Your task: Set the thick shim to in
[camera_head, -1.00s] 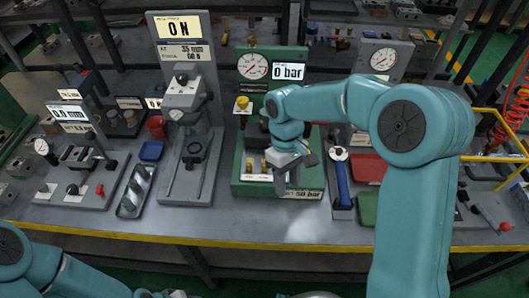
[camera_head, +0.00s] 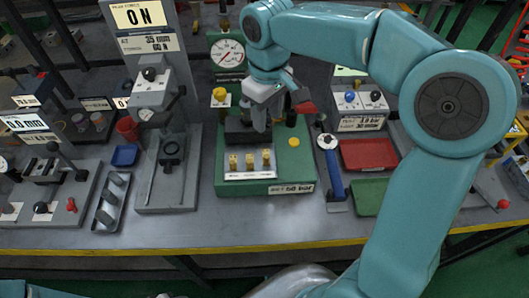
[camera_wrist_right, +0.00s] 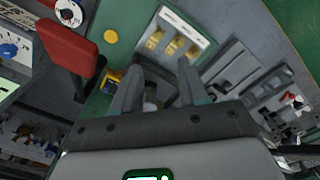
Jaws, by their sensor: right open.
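I cannot tell which piece is the thick shim. Three small brass pieces stand on a white labelled strip (camera_head: 250,175) at the front of the green station (camera_head: 205,188); they also show in the wrist view on the strip (camera_wrist_right: 172,38). My right gripper (camera_head: 262,122) points down over the dark block (camera_head: 238,132) of this station, behind the strip. In the wrist view its two fingers (camera_wrist_right: 157,85) are apart, with a small grey round part low between them. Contact with it is unclear. My left gripper is out of view.
A dial gauge (camera_head: 228,53) stands behind. Right are a blue-handled tool (camera_head: 333,170), a red tray (camera_head: 367,153) and a green tray (camera_head: 369,196).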

